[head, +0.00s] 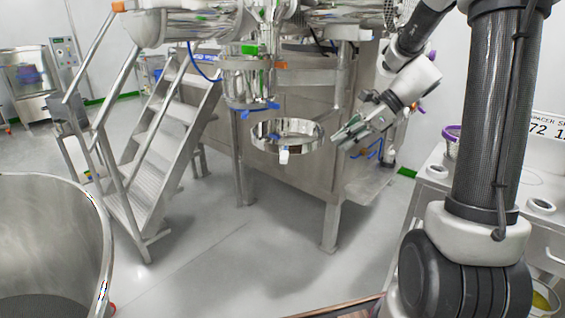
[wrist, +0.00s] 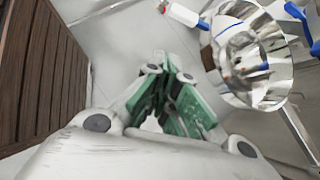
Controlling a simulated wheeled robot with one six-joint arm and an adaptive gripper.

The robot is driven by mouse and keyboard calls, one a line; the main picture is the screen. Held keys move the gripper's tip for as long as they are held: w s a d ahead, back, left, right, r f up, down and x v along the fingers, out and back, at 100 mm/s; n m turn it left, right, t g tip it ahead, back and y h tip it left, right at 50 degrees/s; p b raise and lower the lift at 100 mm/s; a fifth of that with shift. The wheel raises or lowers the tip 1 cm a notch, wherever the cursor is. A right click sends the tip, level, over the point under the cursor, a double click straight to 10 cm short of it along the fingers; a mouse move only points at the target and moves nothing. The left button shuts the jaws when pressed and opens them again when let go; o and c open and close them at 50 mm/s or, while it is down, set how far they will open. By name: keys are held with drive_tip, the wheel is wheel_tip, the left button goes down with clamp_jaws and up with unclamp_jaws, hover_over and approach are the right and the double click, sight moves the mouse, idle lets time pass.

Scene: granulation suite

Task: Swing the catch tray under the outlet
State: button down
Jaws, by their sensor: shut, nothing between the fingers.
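The catch tray (head: 288,146) is a round, shiny steel pan with a white tab handle (head: 284,156) on its near side. It hangs below and to the right of the steel outlet (head: 248,88), which has blue clamps at its lower end. My gripper (head: 338,142) is just right of the tray, with its green-padded fingers shut and empty. In the wrist view the gripper (wrist: 158,62) points up the picture. The tray (wrist: 268,85) is at upper right there, and its handle with a red end (wrist: 182,13) is beyond the fingers, apart from them.
Steel steps (head: 155,150) stand left of the outlet. A large steel bin (head: 50,235) fills the lower left. A support leg (head: 331,225) stands below right of the tray. A bench (head: 440,180) is at right. The floor in the middle is clear.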

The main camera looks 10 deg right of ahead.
drive_tip(key=w+a+f+m, duration=0.1)
drive_tip(key=w+a+f, duration=0.2)
drive_tip(key=a+f, duration=0.4)
drive_tip(key=shift+a, duration=1.9)
drive_tip(key=shift+w, duration=0.1)
drive_tip(key=w+a+m+t, duration=0.1)
drive_tip(key=w+a, duration=0.6)
drive_tip(key=w, duration=0.3)
drive_tip(key=w+a+m+t+h, duration=0.1)
drive_tip(key=w+a+m, duration=0.1)
drive_tip(key=w+a, duration=0.5)
drive_tip(key=w+a+m+t, duration=0.1)
drive_tip(key=w+a+m, duration=0.1)
drive_tip(key=w+a, duration=0.6)
drive_tip(key=w, duration=0.6)
drive_tip(key=shift+h, duration=0.4)
